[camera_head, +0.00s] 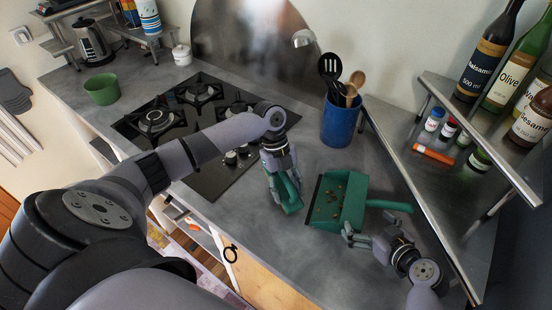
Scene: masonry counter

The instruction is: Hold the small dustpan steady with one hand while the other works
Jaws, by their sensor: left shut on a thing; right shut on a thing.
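The small green dustpan (349,202) lies on the grey counter with its dark front edge to the left and its handle (390,205) to the right. Several small brown crumbs (327,205) lie in it. My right gripper (350,234) is at the dustpan's near right side, shut on its edge. The handle is free of the gripper. My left gripper (282,184) is shut on a green hand brush (292,198), just left of the dustpan. The gripper hides part of the brush, and its bristles cannot be made out.
A blue utensil pot (339,122) stands behind the dustpan. A metal shelf (440,185) with bottles and small jars bounds the right side. A black gas hob (190,118) and a green bowl (102,90) are at left. The counter's front edge is close below the brush.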

